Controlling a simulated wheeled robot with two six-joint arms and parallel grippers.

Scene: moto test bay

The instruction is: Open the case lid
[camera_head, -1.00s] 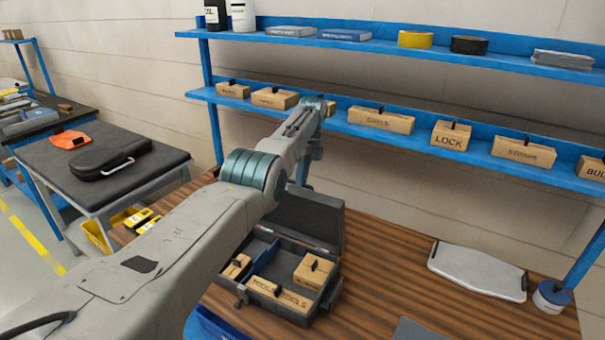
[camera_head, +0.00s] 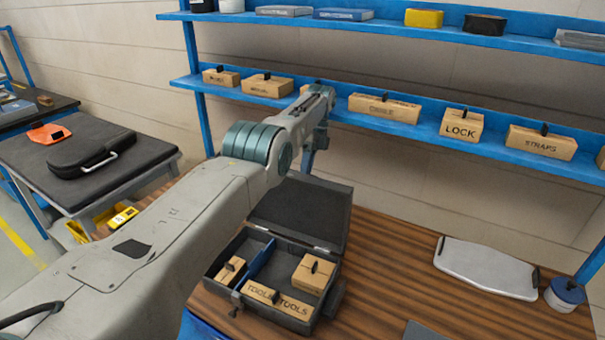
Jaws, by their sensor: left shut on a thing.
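The dark grey case (camera_head: 268,311) stands on the brown striped bench with its lid (camera_head: 305,215) swung up at the back, the inside of the lid facing me. Wooden blocks, two of them marked TOOLS (camera_head: 294,307), and a blue divider (camera_head: 261,258) are in the case. My left arm crosses the picture from the left. My left gripper (camera_head: 309,162) points down at the top edge of the lid and is shut on it; its fingertips are small and partly hidden. My right gripper is out of view.
A blue shelf (camera_head: 400,125) with labelled wooden blocks runs behind the case. A pale tray (camera_head: 485,267) and a blue-and-white tub (camera_head: 564,294) are at the right. The bench between case and tray is clear. A black case (camera_head: 90,165) lies on the left table.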

